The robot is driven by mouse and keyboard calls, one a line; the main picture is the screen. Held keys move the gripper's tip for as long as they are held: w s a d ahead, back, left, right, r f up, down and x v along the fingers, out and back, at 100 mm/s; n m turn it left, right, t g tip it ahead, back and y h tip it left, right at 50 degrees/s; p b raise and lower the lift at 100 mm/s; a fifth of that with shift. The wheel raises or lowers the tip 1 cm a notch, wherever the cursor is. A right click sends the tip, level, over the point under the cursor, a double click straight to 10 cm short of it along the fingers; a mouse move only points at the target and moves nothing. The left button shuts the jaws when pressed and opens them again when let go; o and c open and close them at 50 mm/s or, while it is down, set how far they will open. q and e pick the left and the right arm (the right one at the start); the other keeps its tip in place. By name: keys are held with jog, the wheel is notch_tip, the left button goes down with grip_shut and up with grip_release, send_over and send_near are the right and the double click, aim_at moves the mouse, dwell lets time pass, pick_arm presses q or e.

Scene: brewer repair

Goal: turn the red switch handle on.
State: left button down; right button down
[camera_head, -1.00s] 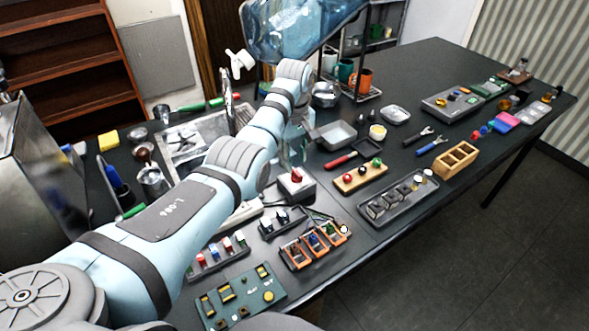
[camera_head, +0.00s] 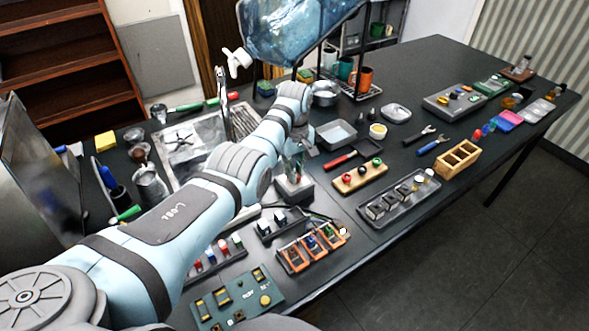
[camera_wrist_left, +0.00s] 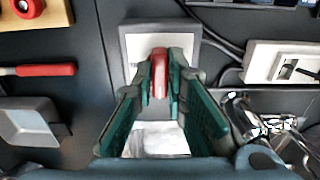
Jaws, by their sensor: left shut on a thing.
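The red switch handle (camera_wrist_left: 158,66) shows in the left wrist view, standing up from the pale top of a grey switch box (camera_wrist_left: 129,40). My left gripper (camera_wrist_left: 160,88) is shut on the handle, with a green-padded finger on each side of it. In the head view the switch box (camera_head: 297,193) sits on the dark bench, and my left gripper (camera_head: 291,172) is right above it and hides the handle there. My right gripper is not in view.
Near the box are a wooden block with coloured knobs (camera_head: 360,177), a rack of orange-framed parts (camera_head: 312,247), a red-handled tool (camera_head: 343,160) and a grey tray (camera_head: 336,135). A cable runs beside the box. A white socket strip (camera_wrist_left: 283,62) is at right in the wrist view.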

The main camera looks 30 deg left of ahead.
pick_arm(q)
jog(key=shift+m, duration=0.3)
jog(key=m+p, duration=0.1)
jog(key=m, duration=0.1)
jog(key=shift+r+m, duration=0.1)
jog(key=shift+m, duration=0.3)
jog(key=m+p, duration=0.1)
jog(key=m, duration=0.4)
jog(key=shift+a, duration=0.1)
jog(key=m, duration=0.5)
jog(key=shift+p, duration=0.3)
jog(key=shift+w+m, duration=0.1)
jog(key=shift+m, duration=2.1)
jog(key=c, duration=1.8)
grip_release()
jog(key=shift+o, duration=1)
jog(key=shift+w, duration=0.1)
